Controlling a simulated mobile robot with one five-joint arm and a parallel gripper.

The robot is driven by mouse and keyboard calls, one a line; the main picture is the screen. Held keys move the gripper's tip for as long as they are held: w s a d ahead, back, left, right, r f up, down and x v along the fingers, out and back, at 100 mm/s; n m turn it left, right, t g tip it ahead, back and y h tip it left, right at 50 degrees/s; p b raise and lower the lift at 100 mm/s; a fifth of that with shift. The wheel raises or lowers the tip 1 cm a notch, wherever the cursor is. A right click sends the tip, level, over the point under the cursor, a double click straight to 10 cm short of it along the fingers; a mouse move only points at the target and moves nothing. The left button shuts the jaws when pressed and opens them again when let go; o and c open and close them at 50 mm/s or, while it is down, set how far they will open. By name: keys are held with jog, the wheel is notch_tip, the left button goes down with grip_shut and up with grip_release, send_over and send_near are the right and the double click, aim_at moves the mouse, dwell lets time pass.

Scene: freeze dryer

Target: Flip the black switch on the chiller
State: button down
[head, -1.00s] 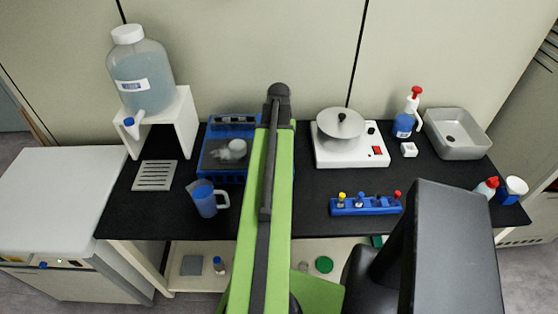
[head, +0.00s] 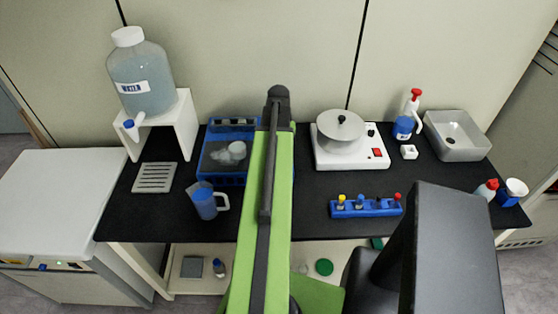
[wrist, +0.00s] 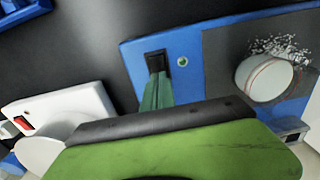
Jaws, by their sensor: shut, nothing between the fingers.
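The chiller is the blue unit (head: 209,178) at the back of the bench in the head view, with a grey top and a small white cup (wrist: 265,77) on it. In the wrist view its blue panel (wrist: 137,52) carries a black switch (wrist: 155,57) with a small green dot beside it. My gripper (wrist: 155,84) shows as narrow teal-green fingers, shut and empty, their tips at or just below the switch. I cannot tell whether they touch it. Its fingers are hidden in the head view behind my arm.
A white hotplate (head: 335,161) with a red switch stands right of my arm. A blue jug (head: 204,203), a blue vial rack (head: 366,208) and a water bottle (head: 142,84) on a white stand are nearby. The black bench (head: 310,223) has bare room in front.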

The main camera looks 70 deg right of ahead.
notch_tip(320, 180, up, 6)
jog(key=p, duration=0.5)
jog(key=shift+s, duration=0.1)
